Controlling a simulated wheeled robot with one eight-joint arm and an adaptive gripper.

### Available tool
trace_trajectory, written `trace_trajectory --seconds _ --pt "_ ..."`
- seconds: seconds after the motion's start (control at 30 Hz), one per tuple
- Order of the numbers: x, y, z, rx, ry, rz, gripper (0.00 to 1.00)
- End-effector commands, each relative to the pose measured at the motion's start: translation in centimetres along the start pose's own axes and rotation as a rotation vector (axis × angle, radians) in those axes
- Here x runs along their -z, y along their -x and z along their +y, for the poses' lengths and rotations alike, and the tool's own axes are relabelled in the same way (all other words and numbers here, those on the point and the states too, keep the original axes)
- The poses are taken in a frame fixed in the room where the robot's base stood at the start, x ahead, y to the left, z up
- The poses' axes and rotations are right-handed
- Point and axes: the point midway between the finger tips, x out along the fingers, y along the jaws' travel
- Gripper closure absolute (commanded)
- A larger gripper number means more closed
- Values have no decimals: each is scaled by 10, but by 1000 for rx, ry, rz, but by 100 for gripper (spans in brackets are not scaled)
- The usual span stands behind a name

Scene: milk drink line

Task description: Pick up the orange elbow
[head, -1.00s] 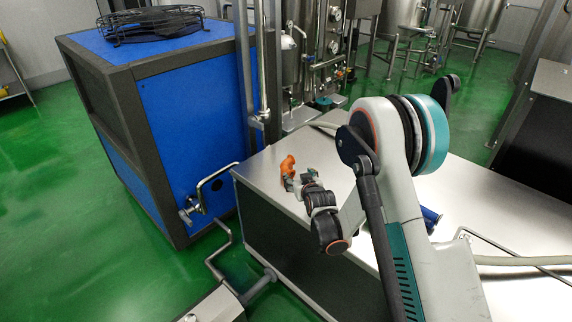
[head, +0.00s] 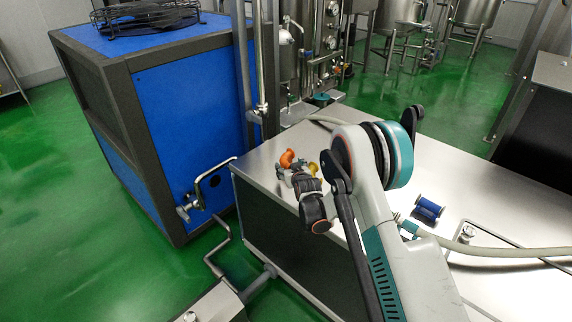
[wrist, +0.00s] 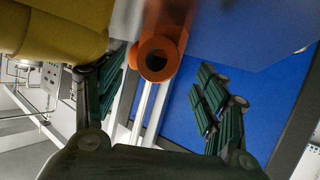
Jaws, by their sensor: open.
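The orange elbow (head: 287,158) is near the far left end of the steel table top in the head view. In the wrist view the elbow (wrist: 165,40) is at the top middle, its round open end facing the camera. My gripper (wrist: 160,72) is open, with one dark green finger on each side of the elbow's open end in the picture. Whether either finger touches it cannot be told. In the head view my gripper (head: 290,174) is right at the elbow and hides its lower part.
A yellow part (head: 312,168) lies close to the right of my gripper; a large yellow piece (wrist: 55,30) fills the wrist view's upper left. A blue part (head: 428,208) lies on the steel table (head: 440,165). A blue cabinet (head: 185,120) stands left of the table. A hose (head: 520,252) crosses the right.

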Motion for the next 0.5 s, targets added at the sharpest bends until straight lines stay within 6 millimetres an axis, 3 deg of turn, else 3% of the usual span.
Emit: trace_trajectory --seconds 0.23,0.5 --pt "-2 -37 0 0 0 0 34" --pt "0 -45 0 0 0 0 34"
